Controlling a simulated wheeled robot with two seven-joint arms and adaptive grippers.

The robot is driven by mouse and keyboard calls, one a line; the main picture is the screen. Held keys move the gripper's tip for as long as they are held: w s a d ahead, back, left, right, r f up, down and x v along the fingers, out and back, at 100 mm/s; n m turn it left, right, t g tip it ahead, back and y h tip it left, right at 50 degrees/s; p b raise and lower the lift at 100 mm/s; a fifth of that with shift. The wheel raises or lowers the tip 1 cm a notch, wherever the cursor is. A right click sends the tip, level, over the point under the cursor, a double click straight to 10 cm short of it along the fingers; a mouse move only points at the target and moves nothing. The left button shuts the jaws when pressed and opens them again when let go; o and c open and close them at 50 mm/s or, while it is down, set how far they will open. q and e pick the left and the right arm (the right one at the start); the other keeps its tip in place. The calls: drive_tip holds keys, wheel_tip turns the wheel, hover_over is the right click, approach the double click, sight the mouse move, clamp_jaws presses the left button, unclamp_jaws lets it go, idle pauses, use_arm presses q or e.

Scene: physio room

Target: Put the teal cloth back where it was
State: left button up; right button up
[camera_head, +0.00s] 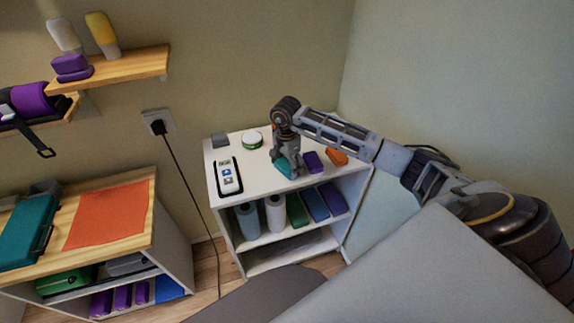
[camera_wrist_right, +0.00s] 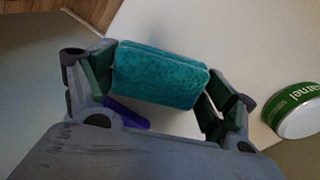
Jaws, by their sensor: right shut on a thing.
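The teal cloth (camera_head: 284,167) is a small folded block at the white shelf unit's top, in the middle. In the right wrist view the teal cloth (camera_wrist_right: 158,76) sits between the two fingers. My right gripper (camera_head: 289,168) points down and is shut on the cloth; it also shows in the right wrist view (camera_wrist_right: 158,92). I cannot tell whether the cloth touches the top or hangs just above it. My left gripper is not in view.
On the white unit (camera_head: 232,149) are a purple cloth (camera_head: 314,162) and an orange item (camera_head: 337,157) to the right, a green-and-white tin (camera_head: 252,139) behind, a grey block (camera_head: 220,140) and a remote-like device (camera_head: 229,177) to the left. A wooden-topped cabinet (camera_head: 139,196) stands further left.

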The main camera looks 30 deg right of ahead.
sight(286, 164)
drive_tip(key=shift+f, duration=0.1)
idle(0.3)
drive_tip(key=o, duration=0.9)
drive_tip(key=shift+c, duration=0.2)
wheel_tip(286, 164, up, 12)
drive_tip(key=shift+b, duration=0.45)
drive_tip(key=shift+a, duration=0.1)
idle(0.4)
